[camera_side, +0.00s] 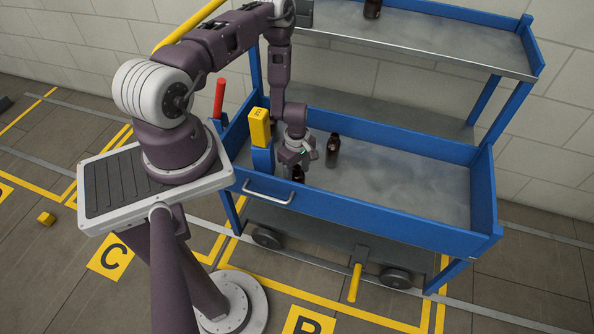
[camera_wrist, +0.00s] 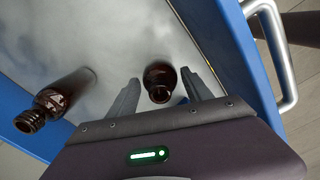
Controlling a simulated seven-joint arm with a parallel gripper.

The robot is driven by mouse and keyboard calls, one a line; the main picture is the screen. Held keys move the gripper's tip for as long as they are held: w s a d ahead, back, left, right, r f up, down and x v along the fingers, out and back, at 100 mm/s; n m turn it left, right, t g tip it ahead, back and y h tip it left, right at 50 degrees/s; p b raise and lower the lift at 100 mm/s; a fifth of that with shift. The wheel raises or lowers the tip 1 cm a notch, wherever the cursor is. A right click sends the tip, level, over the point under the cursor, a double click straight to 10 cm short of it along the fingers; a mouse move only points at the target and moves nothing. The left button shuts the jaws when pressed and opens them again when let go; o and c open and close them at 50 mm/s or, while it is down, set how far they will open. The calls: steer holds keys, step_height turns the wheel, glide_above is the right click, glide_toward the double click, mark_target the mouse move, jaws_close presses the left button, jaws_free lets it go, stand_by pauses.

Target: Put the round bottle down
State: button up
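A short, dark amber bottle with rounded shoulders, likely the round bottle (camera_wrist: 160,84), is upright between my fingertips in the wrist view. A gap shows on each side of it, so my gripper (camera_wrist: 160,80) looks open around it and not clamped. In the side view the bottle (camera_side: 298,174) shows just below my gripper (camera_side: 293,160), near the cart's front wall. It appears to stand on the tray; its base is hidden.
Another bottle (camera_side: 372,9) stands on the upper shelf. The tray's right side is clear. The metal handle (camera_wrist: 280,60) is close by.

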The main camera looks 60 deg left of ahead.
steer(key=shift+o, duration=0.6)
steer(key=w+d+r+m+t, duration=0.1)
steer(key=w+d+r+m, duration=0.15)
steer(key=r, duration=0.95)
steer(key=w+d+r+m+t, duration=0.1)
steer(key=d+r+m, duration=0.15)
steer(key=r, duration=0.85)
steer(key=w+d+r+m+t, duration=0.15)
steer(key=r+m, duration=0.25)
steer(key=r, duration=0.8)
steer(key=s+d+r+m+t, duration=0.1)
steer(key=s+d+r+m, duration=0.35)
steer(key=r, duration=0.35)
steer(key=s+d+r+m, duration=0.4)
steer(key=s+d+r, duration=0.1)
steer(key=r, duration=0.2)
steer(key=s+d+r+m+t, duration=0.1)
steer(key=s+r+m, duration=0.2)
steer(key=s, duration=0.6)
steer(key=shift+s+m, duration=0.2)
steer(key=shift+m, duration=0.45)
